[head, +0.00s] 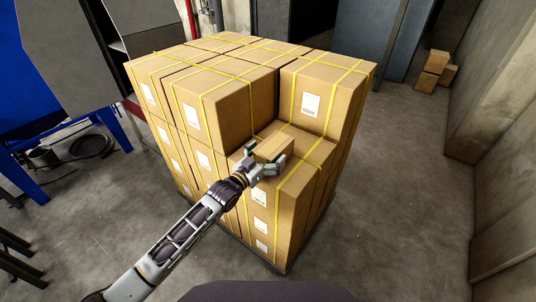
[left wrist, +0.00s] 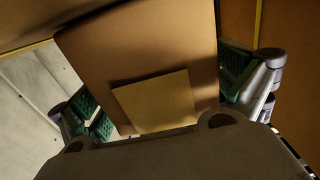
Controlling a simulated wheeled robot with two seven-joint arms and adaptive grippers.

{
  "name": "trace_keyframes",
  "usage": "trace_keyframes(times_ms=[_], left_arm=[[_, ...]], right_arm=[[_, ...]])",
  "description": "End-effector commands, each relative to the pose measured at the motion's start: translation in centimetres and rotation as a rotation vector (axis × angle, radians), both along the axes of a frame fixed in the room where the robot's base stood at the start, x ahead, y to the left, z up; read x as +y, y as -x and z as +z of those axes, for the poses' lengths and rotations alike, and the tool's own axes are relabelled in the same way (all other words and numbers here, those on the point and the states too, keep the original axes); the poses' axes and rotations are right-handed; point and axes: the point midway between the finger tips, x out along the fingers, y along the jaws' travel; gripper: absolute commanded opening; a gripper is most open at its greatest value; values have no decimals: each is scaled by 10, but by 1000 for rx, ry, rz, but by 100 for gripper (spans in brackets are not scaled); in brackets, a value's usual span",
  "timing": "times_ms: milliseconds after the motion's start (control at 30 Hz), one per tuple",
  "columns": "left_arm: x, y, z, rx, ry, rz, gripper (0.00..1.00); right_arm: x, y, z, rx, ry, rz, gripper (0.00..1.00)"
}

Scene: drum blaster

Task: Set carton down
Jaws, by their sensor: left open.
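A small brown carton (head: 275,147) rests in the notch at the front of a strapped stack of larger cartons (head: 215,105). It appears to sit on top of a lower carton in the stack. My left gripper (head: 266,160) is at the near side of the small carton, with its fingers spread. In the left wrist view the carton (left wrist: 140,45) fills the space between the green-padded fingers (left wrist: 165,95), and a lighter square patch shows on its near face. The fingers are open; whether a pad still touches the carton is hard to tell. My right gripper is out of view.
Taller cartons with yellow straps flank the notch at the left and behind. Small boxes (head: 433,68) stand on the floor at the back right by the concrete wall (head: 490,110). The floor (head: 400,190) right of the stack is clear. A blue frame (head: 40,60) stands at the left.

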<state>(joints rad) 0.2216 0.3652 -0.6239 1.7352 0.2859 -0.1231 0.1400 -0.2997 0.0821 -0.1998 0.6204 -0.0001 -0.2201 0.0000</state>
Motion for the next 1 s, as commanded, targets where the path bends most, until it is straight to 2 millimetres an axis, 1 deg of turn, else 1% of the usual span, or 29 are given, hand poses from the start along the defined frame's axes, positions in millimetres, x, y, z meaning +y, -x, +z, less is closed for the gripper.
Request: trace_keyframes(times_ms=[167, 367, 1000], left_arm=[[0, 0, 3, 0, 0, 0, 100], [6, 8, 1, 1, -1, 0, 100], [41, 56, 0, 2, -1, 0, 100]], right_arm=[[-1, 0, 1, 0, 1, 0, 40], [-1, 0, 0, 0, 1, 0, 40], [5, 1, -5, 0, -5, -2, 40]])
